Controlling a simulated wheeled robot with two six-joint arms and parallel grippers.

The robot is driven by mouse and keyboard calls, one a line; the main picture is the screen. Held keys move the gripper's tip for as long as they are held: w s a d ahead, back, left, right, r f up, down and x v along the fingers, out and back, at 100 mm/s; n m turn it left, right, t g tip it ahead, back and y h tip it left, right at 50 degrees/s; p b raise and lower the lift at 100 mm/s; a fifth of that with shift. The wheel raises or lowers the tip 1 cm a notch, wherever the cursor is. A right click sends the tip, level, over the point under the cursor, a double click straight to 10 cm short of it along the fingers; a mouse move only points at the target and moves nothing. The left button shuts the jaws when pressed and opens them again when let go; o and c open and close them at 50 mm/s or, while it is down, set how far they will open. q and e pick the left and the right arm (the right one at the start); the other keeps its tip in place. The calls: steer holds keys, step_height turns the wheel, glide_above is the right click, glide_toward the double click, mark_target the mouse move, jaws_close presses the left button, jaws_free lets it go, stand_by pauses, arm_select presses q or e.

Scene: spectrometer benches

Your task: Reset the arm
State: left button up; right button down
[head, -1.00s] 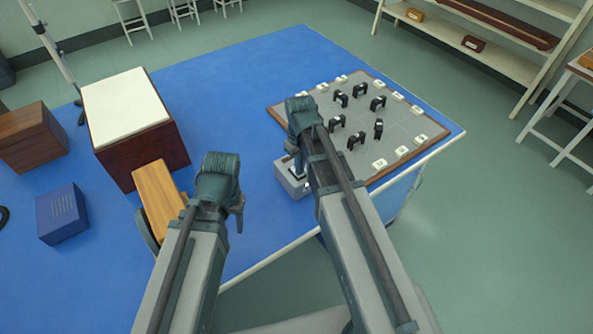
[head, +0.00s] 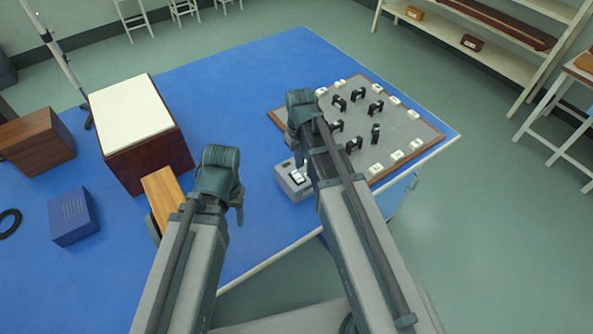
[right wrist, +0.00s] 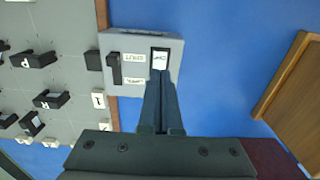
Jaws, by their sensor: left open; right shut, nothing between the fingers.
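A small grey switch box (head: 286,184) stands on the blue table at the near left edge of the pegged board. In the right wrist view the box (right wrist: 174,85) carries a black lever (right wrist: 113,69), small printed labels and a black-framed white switch (right wrist: 159,59). My right gripper (right wrist: 160,76) is shut and empty, its tips over or close to that switch; I cannot tell whether they touch it. In the head view the right arm partly hides the box. My left gripper (head: 238,207) is open and empty, beside a wooden block (head: 160,197).
The grey board (head: 405,128) holds several black upright pieces and white labelled tiles. A white-topped box (head: 130,110), a wooden box (head: 38,140), a blue box (head: 73,216) and a black ring (head: 9,223) stand on the left. The blue table (head: 235,85) is clear at the back.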

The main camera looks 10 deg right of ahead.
steer(key=shift+r, duration=0.55)
steer(key=s+a+h, duration=0.1)
steer(key=s+a, duration=0.9)
steer(key=s, duration=0.4)
steer(key=shift+s+a, duration=0.15)
steer(key=shift+a, duration=0.1)
